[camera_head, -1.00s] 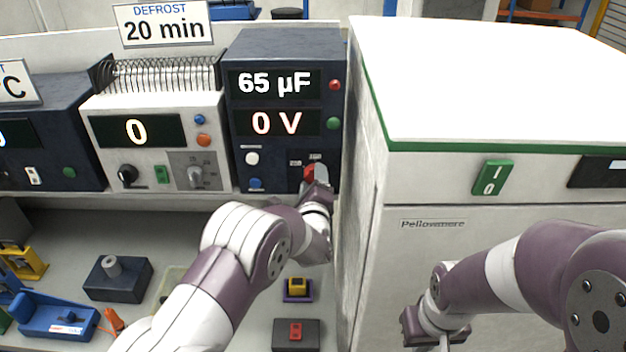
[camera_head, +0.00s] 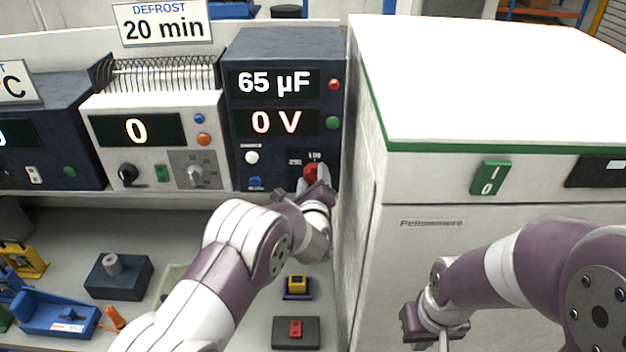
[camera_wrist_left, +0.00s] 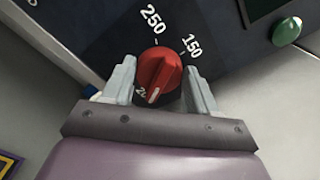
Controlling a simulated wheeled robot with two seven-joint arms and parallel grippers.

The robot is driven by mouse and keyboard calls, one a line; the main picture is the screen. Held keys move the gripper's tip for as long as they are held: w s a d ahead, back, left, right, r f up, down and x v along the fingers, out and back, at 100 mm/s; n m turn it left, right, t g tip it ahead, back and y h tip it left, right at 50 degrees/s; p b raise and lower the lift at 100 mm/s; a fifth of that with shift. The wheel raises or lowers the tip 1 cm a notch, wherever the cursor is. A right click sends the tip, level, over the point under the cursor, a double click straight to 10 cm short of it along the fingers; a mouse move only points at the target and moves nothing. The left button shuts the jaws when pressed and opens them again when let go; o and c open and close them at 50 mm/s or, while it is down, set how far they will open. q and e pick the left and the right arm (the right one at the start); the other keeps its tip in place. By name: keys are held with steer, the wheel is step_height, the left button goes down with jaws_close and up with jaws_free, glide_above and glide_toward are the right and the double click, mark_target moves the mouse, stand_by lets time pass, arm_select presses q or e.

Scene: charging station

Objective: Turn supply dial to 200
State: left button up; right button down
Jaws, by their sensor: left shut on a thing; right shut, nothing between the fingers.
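The red dial (camera_head: 311,172) sits at the lower right of the dark blue unit (camera_head: 285,50), whose displays read 65 µF and 0 V. The left wrist view shows the red dial (camera_wrist_left: 158,72) with the marks 250 and 150 around it. Its white pointer line lies toward a partly hidden mark starting with 2. My left gripper (camera_wrist_left: 160,85) is shut on the dial, one finger on each side; it also shows in the head view (camera_head: 313,185). My right gripper (camera_head: 436,338) is shut and empty at the lower right, in front of the white cabinet.
The white cabinet (camera_head: 450,90) with a green switch (camera_head: 491,178) stands close to the right of the unit. A white unit (camera_head: 150,105) reading 0 is at its left. Below are a yellow button block (camera_head: 297,284) and a dark box with a red switch (camera_head: 296,329).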

arm_select(q)
steer(key=o, duration=1.1)
steer(key=shift+c, duration=0.2)
steer(key=shift+s+f, duration=0.15)
steer(key=shift+s, duration=0.2)
steer(key=s+b, duration=0.4)
steer(key=s, duration=0.8)
